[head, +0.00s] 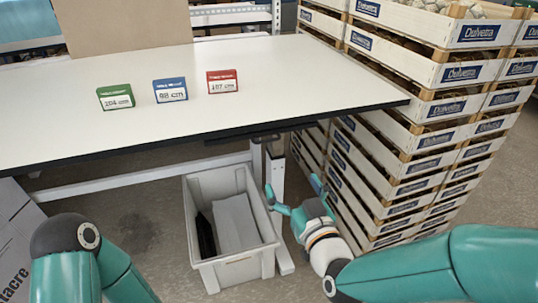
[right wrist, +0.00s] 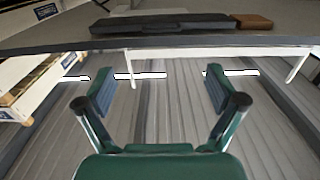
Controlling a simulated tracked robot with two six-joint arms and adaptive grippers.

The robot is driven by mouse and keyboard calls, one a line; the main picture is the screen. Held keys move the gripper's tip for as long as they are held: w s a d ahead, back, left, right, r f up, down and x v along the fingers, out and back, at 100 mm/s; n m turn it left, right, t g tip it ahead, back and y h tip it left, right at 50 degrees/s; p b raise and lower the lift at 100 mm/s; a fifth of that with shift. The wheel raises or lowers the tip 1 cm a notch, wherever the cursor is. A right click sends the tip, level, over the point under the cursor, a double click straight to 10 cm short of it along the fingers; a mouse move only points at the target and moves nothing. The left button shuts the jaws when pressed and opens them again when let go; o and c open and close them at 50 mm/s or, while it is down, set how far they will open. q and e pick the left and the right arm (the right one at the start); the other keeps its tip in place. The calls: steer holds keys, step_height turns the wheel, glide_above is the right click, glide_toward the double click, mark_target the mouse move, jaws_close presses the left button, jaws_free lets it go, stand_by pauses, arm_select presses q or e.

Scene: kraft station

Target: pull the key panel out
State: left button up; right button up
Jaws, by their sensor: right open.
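A flat dark panel (right wrist: 165,22), which looks like the key panel, shows under the table in the right wrist view, beyond the dark table edge. In the head view a thin dark strip (head: 250,131) shows below the table's front edge; most of it is hidden by the tabletop. My right gripper (head: 293,188) is open and empty, below the table edge and to the right of the grey bin. Its two spread fingers (right wrist: 159,91) also show in the right wrist view, apart from the panel. My left gripper is out of view.
The white table (head: 180,125) carries green (head: 115,97), blue (head: 170,90) and red (head: 222,82) blocks. A grey bin (head: 262,250) stands below. Stacked wooden crates (head: 425,110) rise close to my right gripper. A brown block (right wrist: 252,21) shows beside the dark panel.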

mark_target(268, 141)
arm_select(q)
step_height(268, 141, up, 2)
steer(key=p, duration=0.2)
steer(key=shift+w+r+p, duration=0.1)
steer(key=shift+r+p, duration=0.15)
steer(key=shift+p, duration=0.05)
arm_select(e)
steer(key=x, duration=1.6)
steer(key=shift+w+a+r, duration=0.1)
steer(key=shift+w+r, duration=0.2)
steer(key=shift+w, duration=0.05)
